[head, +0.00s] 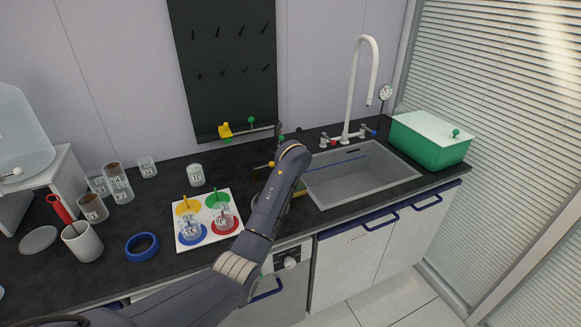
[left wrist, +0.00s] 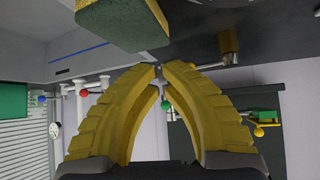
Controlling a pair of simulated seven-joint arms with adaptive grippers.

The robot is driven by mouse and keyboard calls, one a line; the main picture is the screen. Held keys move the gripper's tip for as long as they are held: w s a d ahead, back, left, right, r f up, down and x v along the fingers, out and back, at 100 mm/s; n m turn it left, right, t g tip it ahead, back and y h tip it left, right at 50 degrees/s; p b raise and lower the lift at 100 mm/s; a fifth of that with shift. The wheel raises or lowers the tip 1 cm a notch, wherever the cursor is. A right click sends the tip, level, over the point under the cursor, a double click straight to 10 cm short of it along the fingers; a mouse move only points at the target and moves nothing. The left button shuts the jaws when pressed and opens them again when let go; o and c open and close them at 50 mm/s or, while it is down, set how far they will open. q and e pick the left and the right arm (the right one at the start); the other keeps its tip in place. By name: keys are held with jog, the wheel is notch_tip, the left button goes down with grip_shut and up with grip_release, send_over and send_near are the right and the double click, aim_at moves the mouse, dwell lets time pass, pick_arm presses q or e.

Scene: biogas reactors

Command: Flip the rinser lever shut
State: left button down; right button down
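My left arm reaches from the bottom of the head view to the counter by the sink's left edge; its gripper is hidden behind the wrist there. In the left wrist view the yellow fingers of my left gripper (left wrist: 161,70) curve together, their tips meeting or nearly so, with nothing seen held. A brass-coloured cylinder (left wrist: 229,44) with a thin bar beside it shows beyond the fingers; a small brass part (head: 258,171) and yellow ball (head: 271,164) show beside my wrist in the head view. I cannot tell for sure which part is the rinser lever. My right gripper is out of view.
A green and yellow sponge (left wrist: 122,22) is close to the fingers. The sink (head: 365,182) and white tap (head: 350,95) are to the right, with a green bin (head: 432,145) beyond. A white tray (head: 183,243) with coloured discs and several jars stands left.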

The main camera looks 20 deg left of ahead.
pick_arm(q)
jog(key=shift+s+d+r, duration=0.45)
jog(key=shift+d+r, duration=0.1)
jog(key=shift+r, duration=0.15)
jog(key=shift+s+d+r, duration=0.45)
jog(key=shift+d+r, duration=0.1)
jog(key=shift+r, duration=0.15)
jog(key=shift+s+d+r, duration=0.45)
jog(key=shift+d+r, duration=0.1)
jog(key=shift+r, duration=0.15)
